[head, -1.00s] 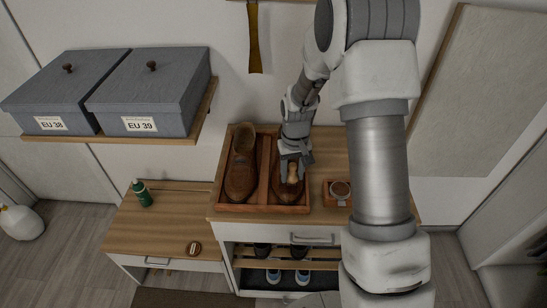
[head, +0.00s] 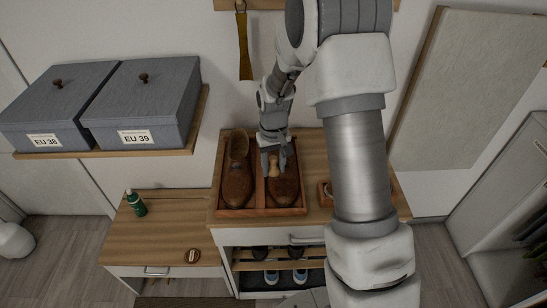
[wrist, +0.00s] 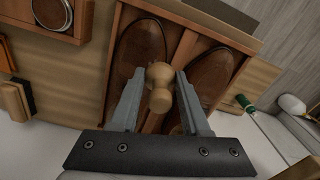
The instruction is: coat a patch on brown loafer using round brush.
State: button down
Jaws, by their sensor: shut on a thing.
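My gripper (head: 272,166) is shut on the round brush (head: 274,172), a pale wooden knob between its fingers, also seen in the wrist view (wrist: 160,88). It is over the inner, left side of the right brown loafer (head: 287,187), close to the tray's divider. That shoe shows in the wrist view (wrist: 138,52) just beyond the brush. The bristles are hidden, and I cannot tell whether they touch the leather. A second brown shoe (head: 238,184) lies in the left compartment of the wooden tray (head: 240,212).
A tin in a small wooden holder (wrist: 52,14) is beside the tray, mostly hidden by my arm in the head view. A green bottle (head: 136,203) and a small brush (head: 193,255) are on the lower bench. Grey boxes (head: 140,100) sit on a wall shelf.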

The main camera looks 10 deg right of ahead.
aim_at(273, 158)
jog(key=shift+r+p, duration=0.75)
jog(key=shift+r, duration=0.8)
jog(key=shift+f, duration=0.1)
